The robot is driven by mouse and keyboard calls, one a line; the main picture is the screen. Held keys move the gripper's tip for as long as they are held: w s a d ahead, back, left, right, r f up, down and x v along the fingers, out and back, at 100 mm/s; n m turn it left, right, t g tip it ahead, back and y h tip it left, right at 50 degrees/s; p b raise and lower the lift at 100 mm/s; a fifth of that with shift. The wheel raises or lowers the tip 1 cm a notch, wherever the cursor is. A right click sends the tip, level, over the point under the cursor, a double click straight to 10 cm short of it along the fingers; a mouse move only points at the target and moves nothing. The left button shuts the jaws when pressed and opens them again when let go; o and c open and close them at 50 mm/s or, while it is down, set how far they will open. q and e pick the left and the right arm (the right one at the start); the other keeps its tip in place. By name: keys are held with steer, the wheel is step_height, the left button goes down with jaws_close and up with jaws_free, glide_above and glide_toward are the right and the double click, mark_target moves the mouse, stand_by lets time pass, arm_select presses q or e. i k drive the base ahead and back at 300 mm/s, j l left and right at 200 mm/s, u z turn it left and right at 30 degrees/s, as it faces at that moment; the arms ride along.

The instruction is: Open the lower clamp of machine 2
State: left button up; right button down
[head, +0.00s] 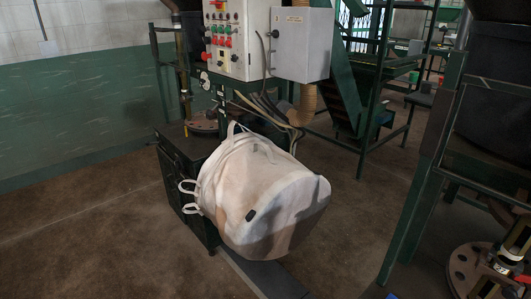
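Neither of my grippers is in view. A machine with a white control panel (236,40) and a grey box (301,44) stands at the upper middle. A white bulk bag (262,190) with loops at its left side slumps against the dark green base (188,185) below the panel. A rusty round flange (203,123) sits on that base, partly behind the bag. Small round marks show near the panel, too small to read. I cannot make out the lower clamp for certain; the bag may hide part of it.
A second green frame (422,185) stands at the right, with another rusty flange (470,268) at the lower right. A green stair-like structure (345,100) stands behind. A dark beam (262,276) lies on the floor below the bag. The brown floor (100,240) at left is clear.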

mark_target(509, 291)
steer(key=k+l+z, duration=0.15)
steer(key=z, duration=1.5)
